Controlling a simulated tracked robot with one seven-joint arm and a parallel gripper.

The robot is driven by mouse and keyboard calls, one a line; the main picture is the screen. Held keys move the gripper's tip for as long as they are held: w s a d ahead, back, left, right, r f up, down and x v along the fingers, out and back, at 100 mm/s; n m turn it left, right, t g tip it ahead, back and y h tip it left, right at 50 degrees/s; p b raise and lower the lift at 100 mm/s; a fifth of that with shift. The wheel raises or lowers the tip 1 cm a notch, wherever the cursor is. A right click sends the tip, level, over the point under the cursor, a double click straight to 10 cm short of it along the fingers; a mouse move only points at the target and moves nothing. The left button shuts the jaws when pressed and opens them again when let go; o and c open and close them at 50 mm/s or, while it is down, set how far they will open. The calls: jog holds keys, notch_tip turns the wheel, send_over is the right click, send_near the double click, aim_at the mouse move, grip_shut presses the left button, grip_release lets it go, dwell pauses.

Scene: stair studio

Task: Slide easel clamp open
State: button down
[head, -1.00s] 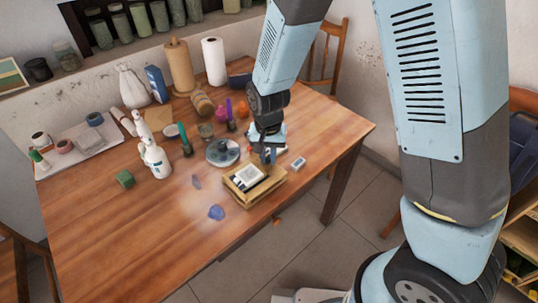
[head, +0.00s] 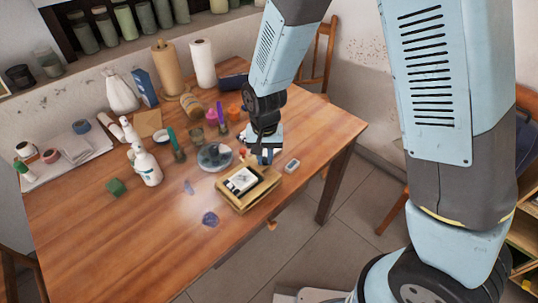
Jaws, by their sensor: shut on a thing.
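The easel (head: 235,204) is a small, low wooden stand on the table near its front edge. A small white-bordered picture (head: 242,181) lies on its top. My gripper (head: 265,160) points down at the easel's back right edge. It is shut on the easel clamp at that edge. The clamp is mostly hidden by the fingers and too small to make out clearly.
A grey round dish (head: 214,157) stands just behind left of the easel. A small white block (head: 292,166) lies to its right. Blue lumps (head: 210,218) lie in front left. Bottles, jars and paper rolls (head: 203,64) crowd the back. The table's front left is clear.

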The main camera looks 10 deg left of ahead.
aim_at(266, 158)
jog(key=shift+w+d, duration=0.15)
jog(key=shift+w, duration=0.1)
jog(key=c, duration=1.3)
grip_release()
jog(key=shift+w+d, duration=0.1)
jog(key=shift+w, duration=0.05)
jog(key=shift+o, duration=1.3)
jog(key=shift+r, duration=0.55)
notch_tip(266, 158, up, 13)
jog(key=shift+f, duration=0.15)
